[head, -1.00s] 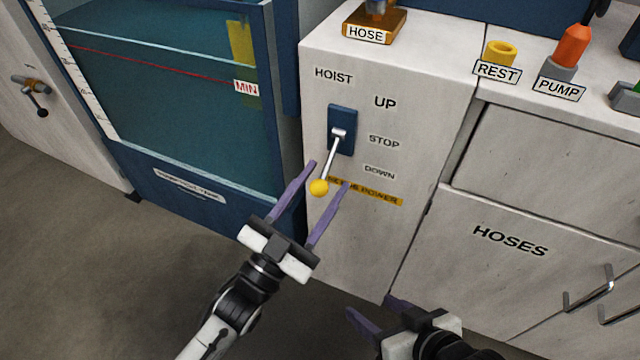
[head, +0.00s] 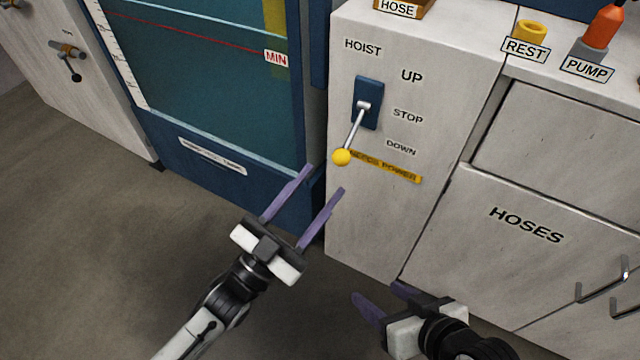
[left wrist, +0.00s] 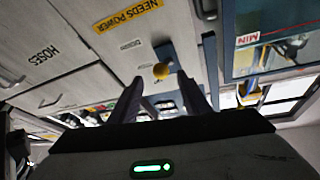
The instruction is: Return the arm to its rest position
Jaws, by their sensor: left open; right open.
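My left gripper (head: 324,178) is open and empty in the head view, with its purple fingers spread in front of the cabinet. It is below and to the left of the hoist lever's yellow knob (head: 342,157), apart from it. The lever slants down from its blue plate (head: 368,103), with the knob below the level of the DOWN label. In the left wrist view the knob (left wrist: 161,71) shows beyond and between the open fingers (left wrist: 160,85). My right gripper (head: 380,295) is open and empty at the bottom of the head view.
A blue tank (head: 205,110) with a red MIN line stands left of the hoist cabinet (head: 365,225). The HOSES drawer front (head: 525,255) with metal handles is on the right. A yellow REST ring (head: 531,32) and an orange PUMP piece (head: 603,27) sit on top. Grey floor is free at left.

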